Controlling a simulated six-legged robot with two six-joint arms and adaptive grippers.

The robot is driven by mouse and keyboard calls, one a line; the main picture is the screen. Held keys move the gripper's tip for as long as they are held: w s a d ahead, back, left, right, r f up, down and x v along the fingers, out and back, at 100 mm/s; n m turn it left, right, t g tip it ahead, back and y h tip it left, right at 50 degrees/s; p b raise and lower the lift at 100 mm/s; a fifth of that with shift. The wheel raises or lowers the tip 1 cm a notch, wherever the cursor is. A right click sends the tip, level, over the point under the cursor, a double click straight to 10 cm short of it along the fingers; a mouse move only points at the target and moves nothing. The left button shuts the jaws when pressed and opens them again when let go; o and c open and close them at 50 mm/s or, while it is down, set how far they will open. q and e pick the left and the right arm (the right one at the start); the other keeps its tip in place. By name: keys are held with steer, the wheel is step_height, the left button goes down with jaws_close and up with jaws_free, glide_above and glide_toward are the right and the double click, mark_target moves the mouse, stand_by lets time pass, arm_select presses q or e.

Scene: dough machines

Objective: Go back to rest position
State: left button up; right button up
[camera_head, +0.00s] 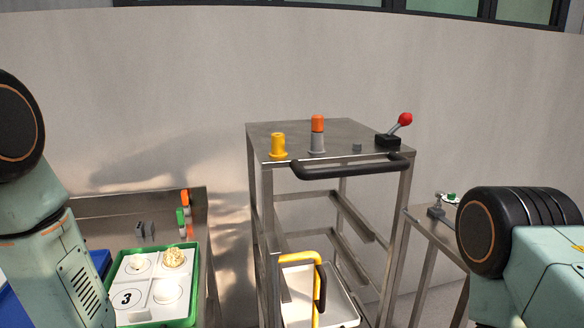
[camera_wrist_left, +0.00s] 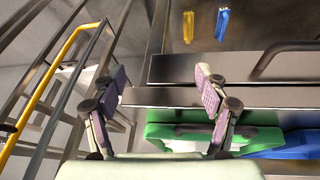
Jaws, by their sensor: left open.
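My left gripper (camera_wrist_left: 160,88) shows in the left wrist view with its two fingers spread apart and nothing between them. It is above the metal edge of a counter, with a green tray (camera_wrist_left: 265,138) below and to its right. In the head view my left arm (camera_head: 45,240) comes in at the left edge, but its gripper is not visible. My right arm (camera_head: 540,260) shows at the right edge, and its gripper is out of view.
The green tray (camera_head: 192,290) holds white sections with dough pieces (camera_head: 174,257) on the left counter (camera_head: 95,208). A metal rack (camera_head: 350,128) with a red-knobbed lever (camera_head: 404,120) and yellow handle (camera_head: 301,257) stands centrally. A blue container (camera_head: 98,262) is left. A metal table (camera_head: 432,222) stands right.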

arm_select(q)
steer(key=s+f+g+b, duration=0.2)
steer(key=s+f, duration=0.5)
steer(key=s, duration=0.5)
steer(key=s+d+f+g+b, duration=0.1)
steer(key=s+f+b, duration=0.3)
steer(key=s+f, duration=0.4)
steer(key=s+g, duration=0.1)
steer(key=s, duration=0.3)
steer(key=shift+f+m+y, duration=0.2)
steer(key=shift+m+y, duration=0.2)
arm_select(e)
step_height(320, 180, down, 7)
steer(key=shift+f, duration=0.15)
arm_select(q)
steer(key=shift+s, duration=0.1)
arm_select(e)
steer(key=shift+a, duration=0.1)
